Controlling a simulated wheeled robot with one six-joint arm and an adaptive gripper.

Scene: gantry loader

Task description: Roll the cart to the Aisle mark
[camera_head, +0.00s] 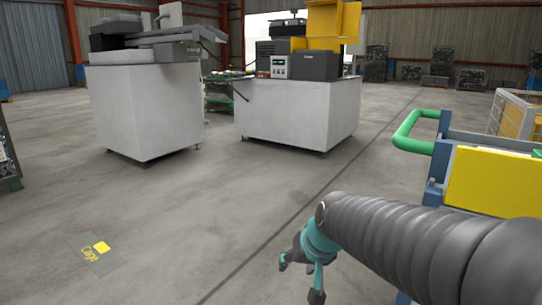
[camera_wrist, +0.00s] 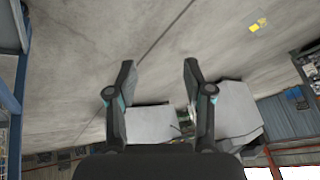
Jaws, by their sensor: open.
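The cart (camera_head: 445,165) stands at the right edge of the head view, with a blue frame, a yellow panel and a green looped handle (camera_head: 402,131) toward its left. My arm crosses in front of its lower part. My gripper (camera_head: 300,278) is open, low over the floor to the left of the cart and apart from the handle. In the wrist view my gripper (camera_wrist: 158,78) holds nothing between its fingers. A floor mark (camera_head: 93,252) with a yellow square and lettering that looks like "Cage" lies at lower left. I cannot make out an Aisle mark.
Two white machine cabinets stand at the back, one at left (camera_head: 145,110) and one in the middle (camera_head: 290,112). A yellow mesh cage (camera_head: 515,115) is at far right. A rack (camera_head: 8,160) shows at the left edge. The floor between is clear.

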